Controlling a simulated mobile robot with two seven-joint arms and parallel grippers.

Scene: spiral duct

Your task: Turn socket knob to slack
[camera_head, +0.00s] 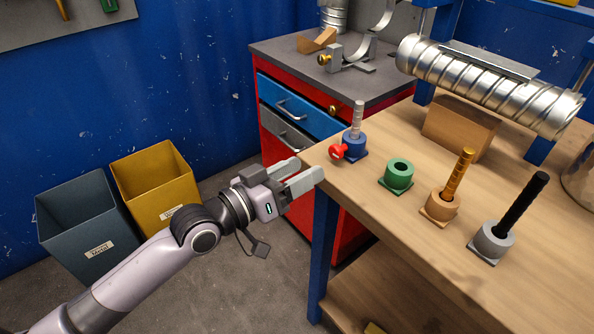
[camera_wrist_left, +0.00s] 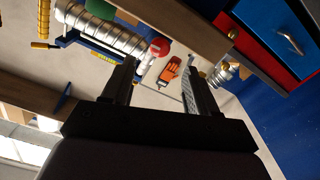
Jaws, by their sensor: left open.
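The red socket knob (camera_head: 338,151) sticks out from the side of a blue socket (camera_head: 355,146) near the left corner of the wooden workbench. A threaded grey rod stands upright in that socket. My left gripper (camera_head: 304,172) is open and empty, just off the bench corner, to the left of and below the knob, apart from it. In the left wrist view the red knob (camera_wrist_left: 160,47) shows beyond and between the two open fingers (camera_wrist_left: 158,85). My right gripper is in neither view.
On the workbench (camera_head: 400,222) stand a green socket (camera_head: 397,174), an orange socket (camera_head: 441,206) with a golden rod and a grey socket (camera_head: 492,240) with a black rod. A spiral duct (camera_head: 485,85) lies behind. A red cabinet (camera_head: 279,149) stands behind my gripper.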

